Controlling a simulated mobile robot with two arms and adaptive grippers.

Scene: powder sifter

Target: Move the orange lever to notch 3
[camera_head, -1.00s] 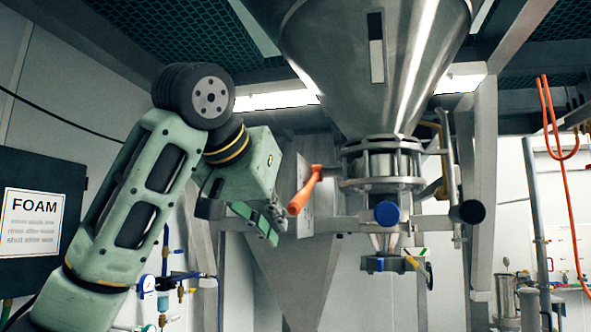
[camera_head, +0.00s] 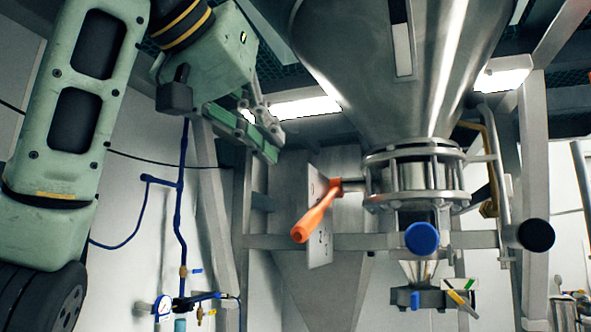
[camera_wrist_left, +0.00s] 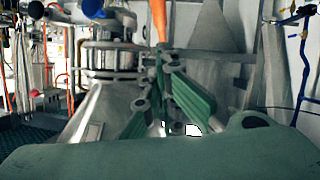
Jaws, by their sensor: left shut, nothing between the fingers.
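The orange lever (camera_head: 315,214) sticks out from the valve under the steel hopper, slanting down to the left in front of a pale notch plate (camera_head: 320,254). The notch labels are too small to read. My left gripper (camera_head: 268,148) is shut and empty, above and to the left of the lever, apart from it. In the left wrist view, the orange lever (camera_wrist_left: 160,20) shows at the top, beyond the gripper's green finger pads (camera_wrist_left: 188,97). My right gripper is out of view.
The steel hopper (camera_head: 405,60) hangs over the valve. A grey frame bar (camera_head: 375,241) runs behind the plate, with a blue round cap (camera_head: 422,238) and a black one (camera_head: 536,235) at right. Blue pipes (camera_head: 181,230) run up the wall at left.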

